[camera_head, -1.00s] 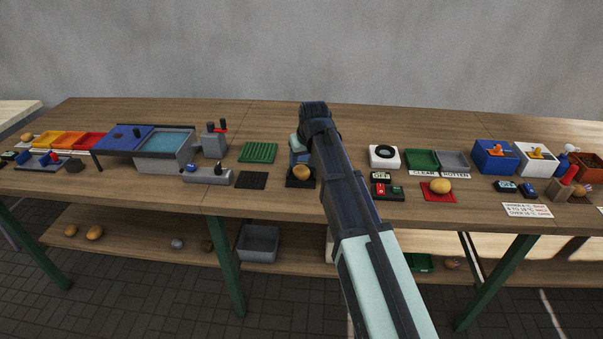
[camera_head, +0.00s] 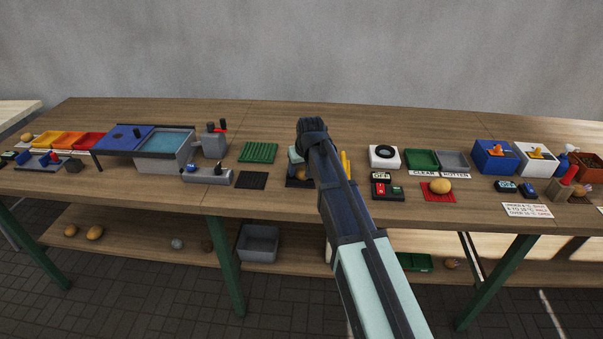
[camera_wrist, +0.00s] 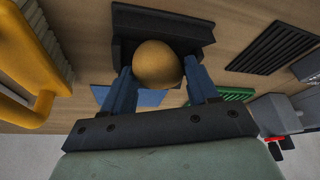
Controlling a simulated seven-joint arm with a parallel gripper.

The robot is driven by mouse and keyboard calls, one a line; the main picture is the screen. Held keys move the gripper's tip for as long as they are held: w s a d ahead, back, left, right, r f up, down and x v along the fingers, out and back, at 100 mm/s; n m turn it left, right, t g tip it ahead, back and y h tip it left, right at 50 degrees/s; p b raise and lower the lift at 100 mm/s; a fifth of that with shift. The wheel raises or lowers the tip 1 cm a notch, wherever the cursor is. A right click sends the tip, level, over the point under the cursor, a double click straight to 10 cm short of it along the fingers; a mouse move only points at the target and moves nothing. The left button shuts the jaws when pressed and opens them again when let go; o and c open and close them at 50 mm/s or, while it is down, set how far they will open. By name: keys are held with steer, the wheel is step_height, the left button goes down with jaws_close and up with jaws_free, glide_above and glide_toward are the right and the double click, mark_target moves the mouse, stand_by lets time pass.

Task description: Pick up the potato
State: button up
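The potato (camera_wrist: 157,65) is brown-yellow and round, and lies in a dark holder (camera_wrist: 163,24). In the wrist view it sits between the two blue fingertips of my gripper (camera_wrist: 160,78). The fingers stand apart, one on each side of it, very near its sides; firm contact cannot be made out. In the head view the potato (camera_head: 301,175) shows only partly beside my arm, low on a dark base on the bench. My gripper is mostly hidden there behind my own wrist.
A yellow rail-like object (camera_wrist: 35,60) stands close at the left in the wrist view. A black ribbed mat (camera_wrist: 272,46) and a green tray (camera_wrist: 235,94) lie to the right. Another potato (camera_head: 440,186) rests on a red pad on the bench (camera_head: 270,115).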

mark_target(302, 168)
steer(key=c, duration=0.7)
steer(key=shift+r, duration=0.15)
step_height(302, 168, up, 8)
steer(key=shift+r, duration=0.4)
steer(key=shift+w+a+f+n+g+y, duration=0.25)
steer(key=shift+w+a+n, duration=0.7)
steer(key=shift+w+a, duration=1.6)
steer(key=shift+w+a+f+n+g+y, duration=0.25)
steer(key=shift+w+a+n, duration=0.65)
steer(key=shift+w+a, duration=1.65)
steer(key=shift+w+a+n+g+y, duration=0.1)
steer(key=shift+w+a+n+y, duration=0.3)
steer(key=shift+w+a+n, duration=2.05)
